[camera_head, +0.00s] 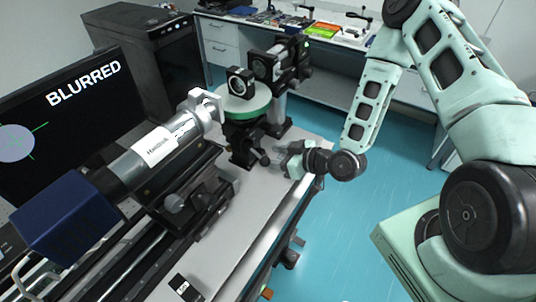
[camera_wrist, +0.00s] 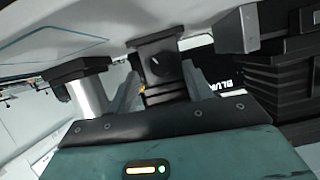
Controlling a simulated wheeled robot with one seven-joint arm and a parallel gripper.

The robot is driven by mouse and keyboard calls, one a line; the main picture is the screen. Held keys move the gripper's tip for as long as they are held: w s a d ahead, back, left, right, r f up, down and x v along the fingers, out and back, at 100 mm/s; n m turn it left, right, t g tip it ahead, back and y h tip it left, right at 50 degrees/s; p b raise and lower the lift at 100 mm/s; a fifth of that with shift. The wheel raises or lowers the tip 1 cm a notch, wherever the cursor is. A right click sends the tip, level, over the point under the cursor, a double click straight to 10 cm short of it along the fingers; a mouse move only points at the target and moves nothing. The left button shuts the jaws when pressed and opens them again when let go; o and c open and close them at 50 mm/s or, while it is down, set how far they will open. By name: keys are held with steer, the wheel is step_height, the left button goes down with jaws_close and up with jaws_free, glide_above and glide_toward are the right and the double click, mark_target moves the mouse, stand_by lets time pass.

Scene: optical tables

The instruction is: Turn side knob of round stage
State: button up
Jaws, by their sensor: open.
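In the wrist view my gripper (camera_wrist: 164,88) is open, with one finger on each side of a black block (camera_wrist: 161,62) with a round dark face. I cannot tell whether this face is the side knob, or whether the fingers touch it.
A camera with a silver tube (camera_head: 165,146) and blue end stands left of the stage. A black optic assembly (camera_head: 278,65) stands behind it. The monitor (camera_head: 70,115) reads "BLURRED". The bench's right edge is near my arm; blue floor (camera_head: 345,225) lies beyond.

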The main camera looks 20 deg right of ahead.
steer(key=shift+x, duration=1.25)
steer(key=c, duration=1)
steer(key=shift+o, duration=0.2)
steer(key=shift+w+d+f+m+g+y+b, duration=0.1)
steer(key=shift+f+m+g+y+b, duration=0.2)
steer(key=shift+m+b, duration=0.35)
steer(key=shift+r+m+y+b, duration=0.25)
steer(key=shift+m+y+b, duration=0.35)
steer(key=shift+m, duration=0.15)
steer(key=o, duration=1)
steer(key=shift+g, duration=0.3)
steer(key=shift+c, duration=0.2)
